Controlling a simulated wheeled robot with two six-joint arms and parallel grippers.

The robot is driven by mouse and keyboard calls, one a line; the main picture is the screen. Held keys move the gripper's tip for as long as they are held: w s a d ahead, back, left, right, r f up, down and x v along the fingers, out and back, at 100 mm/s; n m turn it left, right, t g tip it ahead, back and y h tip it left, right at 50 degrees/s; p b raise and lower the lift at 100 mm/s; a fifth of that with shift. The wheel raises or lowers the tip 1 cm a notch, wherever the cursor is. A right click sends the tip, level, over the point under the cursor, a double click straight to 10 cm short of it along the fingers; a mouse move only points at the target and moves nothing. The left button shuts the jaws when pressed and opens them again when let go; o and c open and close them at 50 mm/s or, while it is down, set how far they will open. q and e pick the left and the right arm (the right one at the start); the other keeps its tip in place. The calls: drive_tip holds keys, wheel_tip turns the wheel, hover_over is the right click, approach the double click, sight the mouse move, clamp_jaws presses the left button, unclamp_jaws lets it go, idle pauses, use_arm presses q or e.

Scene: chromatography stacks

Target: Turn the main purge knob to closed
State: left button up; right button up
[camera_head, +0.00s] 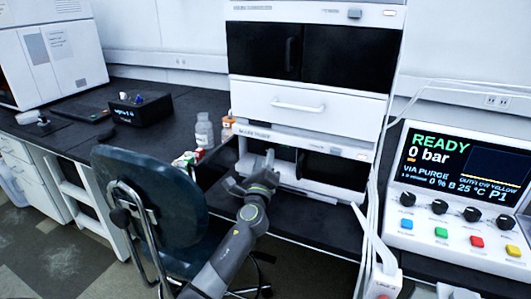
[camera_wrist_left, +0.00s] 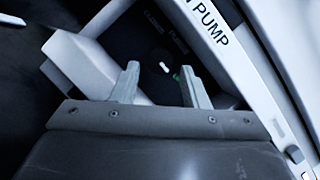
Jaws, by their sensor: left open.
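The main purge knob (camera_wrist_left: 164,69) shows in the left wrist view as a small dark knob with a white mark, on a dark recessed panel of the pump module. Small dim lettering and a green mark lie beside it. My left gripper (camera_wrist_left: 160,66) is open, its two fingers on either side of the knob in that view. I cannot tell whether they touch it. In the head view my left gripper (camera_head: 268,163) is at the lower front of the stack, and the knob cannot be made out there. My right gripper is not in view.
The chromatography stack (camera_head: 298,107) stands on a dark bench. A control panel (camera_head: 462,200) at right reads READY, 0 bar, VIA PURGE. A blue chair (camera_head: 150,190) stands left of my arm. Bottles (camera_head: 204,131) stand left of the stack. White tubing hangs right of it.

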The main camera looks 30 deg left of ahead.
sight(266, 150)
use_arm(q)
drive_tip(key=shift+x, duration=1.8)
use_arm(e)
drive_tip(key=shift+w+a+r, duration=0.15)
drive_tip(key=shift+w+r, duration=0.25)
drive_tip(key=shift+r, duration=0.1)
use_arm(q)
drive_tip(key=c, duration=0.7)
